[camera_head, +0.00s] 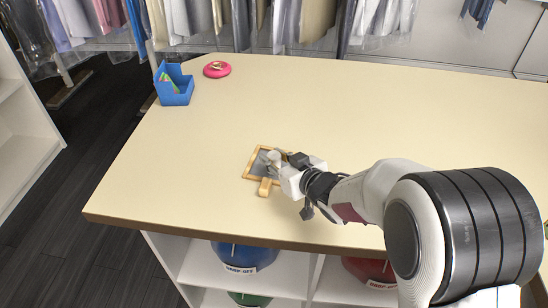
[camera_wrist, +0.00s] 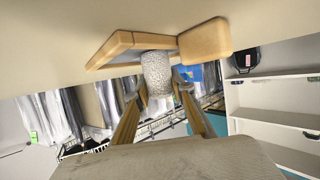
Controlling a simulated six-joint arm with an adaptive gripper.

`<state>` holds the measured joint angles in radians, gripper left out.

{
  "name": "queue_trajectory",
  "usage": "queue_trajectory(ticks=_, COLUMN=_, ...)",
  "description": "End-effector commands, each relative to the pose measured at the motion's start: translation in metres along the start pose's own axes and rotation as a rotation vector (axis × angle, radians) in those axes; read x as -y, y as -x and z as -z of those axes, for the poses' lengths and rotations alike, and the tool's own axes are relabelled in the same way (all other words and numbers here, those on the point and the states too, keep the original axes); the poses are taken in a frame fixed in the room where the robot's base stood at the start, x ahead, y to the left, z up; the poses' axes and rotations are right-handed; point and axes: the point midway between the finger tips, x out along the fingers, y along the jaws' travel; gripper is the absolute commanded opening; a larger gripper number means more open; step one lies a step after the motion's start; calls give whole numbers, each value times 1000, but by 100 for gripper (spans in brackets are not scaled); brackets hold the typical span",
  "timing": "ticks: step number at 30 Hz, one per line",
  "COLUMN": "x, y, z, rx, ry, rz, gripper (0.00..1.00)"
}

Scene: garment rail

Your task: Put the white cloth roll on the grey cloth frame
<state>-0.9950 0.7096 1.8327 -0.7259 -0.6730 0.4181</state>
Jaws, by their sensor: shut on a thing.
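The white cloth roll (camera_wrist: 156,75) is between my gripper's fingertips (camera_wrist: 160,88) in the wrist view. My gripper (camera_head: 274,160) is shut on it in the head view, at the grey cloth frame. The frame has a wooden border (camera_head: 248,167) with a grey panel (camera_head: 257,163) and lies on the table. Its wooden edge (camera_wrist: 112,47) and a wooden block (camera_wrist: 206,40) at its side show in the wrist view. The roll overlaps the frame in both views. I cannot tell whether it touches the panel, as my gripper hides part of it.
A blue box (camera_head: 175,86) with colourful contents and a pink round dish (camera_head: 217,69) stand at the table's back left. The tabletop (camera_head: 400,110) is otherwise broadly clear. Garments hang behind it. Shelves with blue and red bags (camera_head: 245,256) are below the front edge.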

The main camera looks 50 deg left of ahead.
Motion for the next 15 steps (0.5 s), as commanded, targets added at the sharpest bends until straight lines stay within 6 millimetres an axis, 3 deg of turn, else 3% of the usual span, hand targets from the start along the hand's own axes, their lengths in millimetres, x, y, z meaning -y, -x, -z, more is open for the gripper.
queue_trajectory(ticks=11, x=0, y=-1, z=-3, rx=1, ry=-1, rz=0, gripper=10)
queue_trajectory(ticks=12, x=0, y=-1, z=-3, rx=0, ry=0, rz=0, gripper=34)
queue_trajectory(ticks=13, x=0, y=-1, z=-2, rx=0, ry=0, rz=0, gripper=40)
queue_trajectory(ticks=15, x=0, y=-1, z=-2, rx=0, ry=0, rz=0, gripper=40)
